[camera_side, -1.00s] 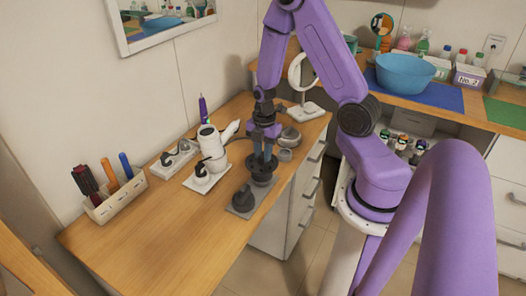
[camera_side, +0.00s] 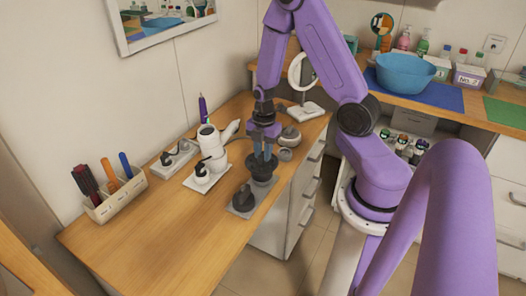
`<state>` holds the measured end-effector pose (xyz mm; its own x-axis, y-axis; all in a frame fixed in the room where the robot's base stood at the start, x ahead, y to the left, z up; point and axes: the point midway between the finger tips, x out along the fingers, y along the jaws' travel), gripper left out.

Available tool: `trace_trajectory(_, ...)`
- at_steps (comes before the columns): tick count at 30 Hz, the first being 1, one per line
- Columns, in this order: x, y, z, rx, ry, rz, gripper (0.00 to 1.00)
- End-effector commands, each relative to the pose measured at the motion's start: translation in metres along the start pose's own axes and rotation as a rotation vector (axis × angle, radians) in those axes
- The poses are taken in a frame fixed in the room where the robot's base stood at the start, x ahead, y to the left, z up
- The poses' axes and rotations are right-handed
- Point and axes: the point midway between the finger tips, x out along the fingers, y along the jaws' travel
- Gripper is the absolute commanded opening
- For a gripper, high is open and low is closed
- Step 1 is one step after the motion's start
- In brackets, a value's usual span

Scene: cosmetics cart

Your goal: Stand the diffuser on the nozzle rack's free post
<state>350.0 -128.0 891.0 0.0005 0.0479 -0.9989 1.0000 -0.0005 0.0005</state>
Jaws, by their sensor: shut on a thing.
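My gripper (camera_side: 263,150) points down over the right part of the wooden counter. It is shut on the dark, round diffuser (camera_side: 261,169), which hangs below the fingers with its wide part low. The grey nozzle rack (camera_side: 241,212) lies under and just in front of it. A dark nozzle (camera_side: 242,198) stands on the rack's near end. The diffuser is over the rack's far end and hides the free post there. I cannot tell whether the diffuser touches the post.
A white hair dryer (camera_side: 210,147) in its stand is close on the left. A holder with brushes (camera_side: 117,203) stands at the far left. A round mirror (camera_side: 306,109) and a small round grey item (camera_side: 290,136) stand behind the gripper. The front counter is clear.

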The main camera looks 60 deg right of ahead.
Motion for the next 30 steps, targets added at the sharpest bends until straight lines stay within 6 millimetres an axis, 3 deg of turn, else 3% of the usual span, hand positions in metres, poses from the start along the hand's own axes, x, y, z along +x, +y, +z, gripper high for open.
trace_trajectory(30,0.02,0.001,0.0,0.0,0.002,0.002,0.0)
